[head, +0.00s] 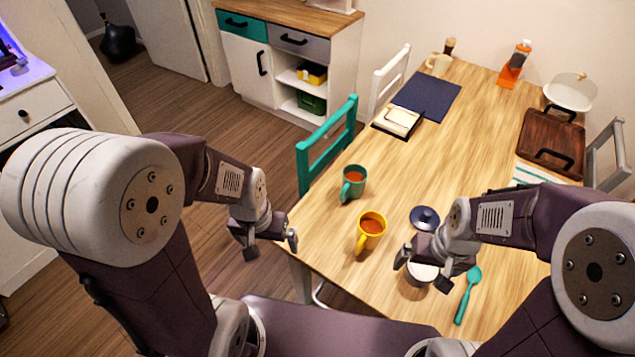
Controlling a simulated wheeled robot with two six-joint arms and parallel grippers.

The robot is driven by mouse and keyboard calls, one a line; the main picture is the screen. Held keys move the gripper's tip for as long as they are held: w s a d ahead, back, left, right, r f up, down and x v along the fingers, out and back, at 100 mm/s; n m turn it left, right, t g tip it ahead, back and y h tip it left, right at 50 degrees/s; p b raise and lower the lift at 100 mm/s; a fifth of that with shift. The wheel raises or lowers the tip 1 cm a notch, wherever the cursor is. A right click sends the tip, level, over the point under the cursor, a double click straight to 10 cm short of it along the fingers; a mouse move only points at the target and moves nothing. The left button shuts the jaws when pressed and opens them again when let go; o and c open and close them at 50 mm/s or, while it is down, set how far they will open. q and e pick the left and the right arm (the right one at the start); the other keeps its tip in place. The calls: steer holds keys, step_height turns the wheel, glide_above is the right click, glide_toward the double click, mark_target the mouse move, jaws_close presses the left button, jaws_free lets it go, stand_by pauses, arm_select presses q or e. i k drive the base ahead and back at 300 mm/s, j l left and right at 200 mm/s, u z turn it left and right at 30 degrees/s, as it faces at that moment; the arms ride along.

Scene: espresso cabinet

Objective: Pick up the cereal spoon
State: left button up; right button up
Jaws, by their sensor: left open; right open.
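A teal spoon (467,296) lies flat on the wooden table (392,275) near its front edge. Its bowl points away from me and its handle towards me. My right gripper (421,283) is open and empty, to the left of the spoon and over a small bowl (421,273), which it partly hides. I cannot tell whether the gripper touches the bowl. My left gripper (271,250) is open and empty, off the table's left edge and over the floor.
A yellow mug (371,229) and a green mug (354,182) hold a reddish drink. A dark blue lid (425,217) lies behind the bowl. A wooden tray (553,140) and a dark blue mat (427,95) lie further back. A teal chair (327,138) stands at the left edge.

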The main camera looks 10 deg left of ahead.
mark_target(474, 275)
steer(key=z, duration=1.6)
